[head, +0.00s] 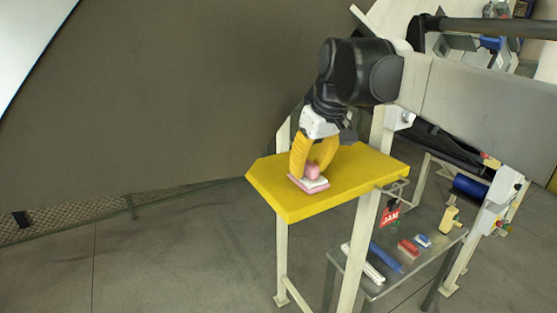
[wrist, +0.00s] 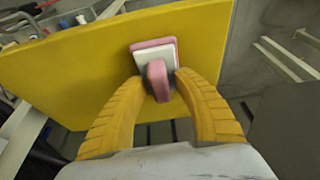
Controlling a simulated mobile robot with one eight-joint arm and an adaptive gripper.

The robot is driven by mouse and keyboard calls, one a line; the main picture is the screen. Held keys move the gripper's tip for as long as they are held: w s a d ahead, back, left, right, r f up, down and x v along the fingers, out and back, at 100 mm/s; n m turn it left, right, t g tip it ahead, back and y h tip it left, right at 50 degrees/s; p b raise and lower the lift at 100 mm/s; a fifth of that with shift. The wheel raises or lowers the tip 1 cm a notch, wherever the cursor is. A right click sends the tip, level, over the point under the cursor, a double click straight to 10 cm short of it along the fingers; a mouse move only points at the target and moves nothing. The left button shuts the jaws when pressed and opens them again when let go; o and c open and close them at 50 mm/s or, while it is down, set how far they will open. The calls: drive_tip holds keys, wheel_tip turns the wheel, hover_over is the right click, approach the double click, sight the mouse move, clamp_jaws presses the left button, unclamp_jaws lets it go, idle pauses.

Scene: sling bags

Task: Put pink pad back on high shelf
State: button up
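The pink pad (head: 311,184) has a pink base, a white layer and a pink knob-like handle. It lies on the yellow top of the high shelf (head: 350,180), close to the front left edge. My gripper (head: 312,168) is directly above it, with its yellow fingers on either side of the handle. In the wrist view, the pad (wrist: 152,48) shows beyond the fingertips, and the handle stands between the gripper fingers (wrist: 158,82). The fingers look close to or against the handle's sides, but I cannot tell if they press on it.
A lower grey table (head: 395,262) holds a blue bar (head: 386,257), a red block (head: 408,249), a small blue-and-white block (head: 424,240) and a yellow item (head: 449,220). The floor at left is clear.

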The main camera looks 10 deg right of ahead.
sight(318, 183)
drive_tip(key=v, duration=1.2)
drive_tip(key=s+f+m+t, duration=0.1)
drive_tip(key=s+f, duration=0.4)
drive_tip(key=f, duration=0.4)
drive_tip(key=s+f+m+t, duration=0.1)
drive_tip(key=s+f, duration=0.5)
drive_tip(key=f, duration=0.3)
drive_tip(key=s+a+f+m+t+h, duration=0.1)
drive_tip(key=s+f, duration=0.4)
drive_tip(key=f, duration=0.4)
drive_tip(key=shift+s+f+m+t+b, duration=0.2)
drive_tip(key=shift+f+m+t+b, duration=0.05)
drive_tip(key=shift+m+t+b, duration=0.05)
drive_tip(key=shift+a, duration=0.1)
